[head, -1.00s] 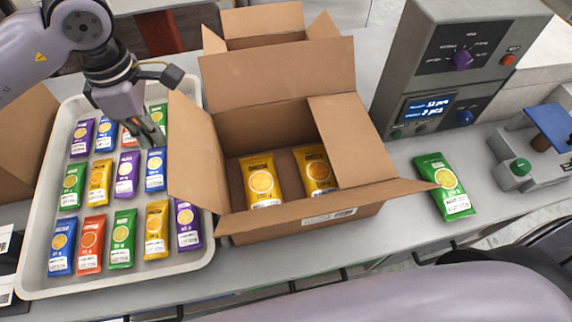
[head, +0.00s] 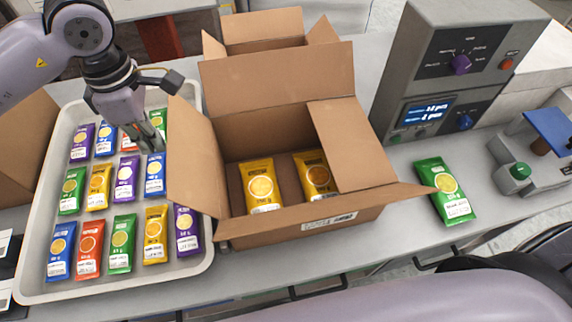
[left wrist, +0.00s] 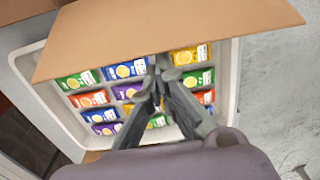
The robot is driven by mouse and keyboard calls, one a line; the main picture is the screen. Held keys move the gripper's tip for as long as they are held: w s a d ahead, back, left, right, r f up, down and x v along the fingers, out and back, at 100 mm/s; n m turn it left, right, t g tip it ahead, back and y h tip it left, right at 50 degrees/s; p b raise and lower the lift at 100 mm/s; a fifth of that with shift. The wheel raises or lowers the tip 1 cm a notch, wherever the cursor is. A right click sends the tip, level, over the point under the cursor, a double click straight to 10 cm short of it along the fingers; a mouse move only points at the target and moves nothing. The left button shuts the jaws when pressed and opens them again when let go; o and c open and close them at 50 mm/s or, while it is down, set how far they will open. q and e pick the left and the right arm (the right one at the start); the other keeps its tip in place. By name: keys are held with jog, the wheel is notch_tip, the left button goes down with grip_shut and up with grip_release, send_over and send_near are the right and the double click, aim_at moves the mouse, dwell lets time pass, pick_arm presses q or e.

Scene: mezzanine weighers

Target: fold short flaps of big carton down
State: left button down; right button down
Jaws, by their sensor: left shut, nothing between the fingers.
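The big carton (head: 300,228) stands open on the counter, with two yellow packets (head: 262,186) visible inside. Its left short flap (head: 192,160) slopes outward over the tray edge. Its right short flap (head: 350,142) leans inward over the right part of the opening. The long back flap (head: 280,82) stands up. My left gripper (head: 158,142) is shut and empty, over the tray just left of the left short flap. In the left wrist view, its fingers (left wrist: 158,72) reach near the edge of a brown flap (left wrist: 170,28); contact cannot be told. My right gripper is out of view.
The white tray (head: 208,258) of several coloured packets lies left of the carton. A second open carton (head: 262,24) stands behind. A grey weigher (head: 440,70) and a green packet (head: 445,190) are to the right. A brown carton (head: 25,150) is at far left.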

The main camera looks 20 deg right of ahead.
aim_at(180, 142)
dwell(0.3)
pick_arm(q)
jog(key=d, duration=0.4)
jog(key=shift+d+r+b, duration=0.25)
jog(key=shift+b, duration=0.1)
jog(key=shift+s+d, duration=0.1)
jog(key=shift+d, duration=0.05)
jog(key=shift+s+d+r, duration=0.1)
jog(key=shift+d+r, duration=0.1)
jog(key=shift+d, duration=1.2)
jog(key=shift+d+r, duration=0.2)
jog(key=shift+d, duration=1.2)
